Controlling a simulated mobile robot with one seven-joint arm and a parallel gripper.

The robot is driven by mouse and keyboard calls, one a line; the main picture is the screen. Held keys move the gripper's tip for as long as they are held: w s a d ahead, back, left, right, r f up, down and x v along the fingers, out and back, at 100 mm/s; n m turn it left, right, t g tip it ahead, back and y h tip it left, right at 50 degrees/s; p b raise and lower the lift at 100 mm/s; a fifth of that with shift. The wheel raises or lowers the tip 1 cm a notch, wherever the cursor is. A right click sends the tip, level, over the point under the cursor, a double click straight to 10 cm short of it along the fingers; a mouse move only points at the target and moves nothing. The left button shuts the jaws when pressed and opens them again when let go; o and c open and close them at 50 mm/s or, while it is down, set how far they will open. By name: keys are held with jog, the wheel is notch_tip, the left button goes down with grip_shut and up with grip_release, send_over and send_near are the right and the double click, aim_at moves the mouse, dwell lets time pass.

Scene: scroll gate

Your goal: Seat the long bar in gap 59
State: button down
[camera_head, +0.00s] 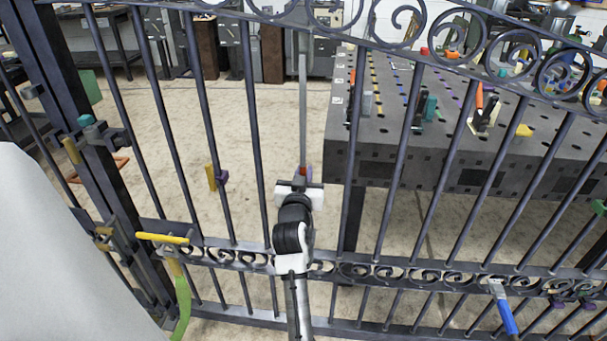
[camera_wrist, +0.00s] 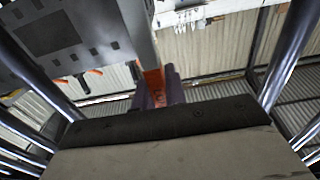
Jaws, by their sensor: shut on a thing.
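The long bar (camera_head: 302,115) is a thin grey upright rod in the wide space between two uprights of the dark iron gate (camera_head: 252,120). My gripper (camera_head: 301,178) is shut on it low down, where a small red patch shows. The bar's upper end comes close to the scrolled top rail (camera_head: 425,57); I cannot tell whether it touches. Its lower end is hidden by my gripper and arm above the scrolled lower rail (camera_head: 350,270). In the wrist view, the dark fingers (camera_wrist: 158,92) close around something red-orange. No gap number is readable.
A grey perforated workbench (camera_head: 395,150) with tools stands behind the gate at right. Gate uprights flank my gripper on both sides.

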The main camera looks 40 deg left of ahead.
jog(key=shift+w+a+r, duration=0.1)
jog(key=shift+w+r, duration=0.1)
jog(key=shift+r, duration=0.05)
jog(key=c, duration=1.4)
grip_release()
jog(key=shift+c, duration=0.2)
jog(key=shift+o, duration=0.4)
jog(key=shift+f, duration=0.35)
jog(key=b+v, duration=0.2)
jog(key=v, duration=1.2)
jog(key=shift+r, duration=0.3)
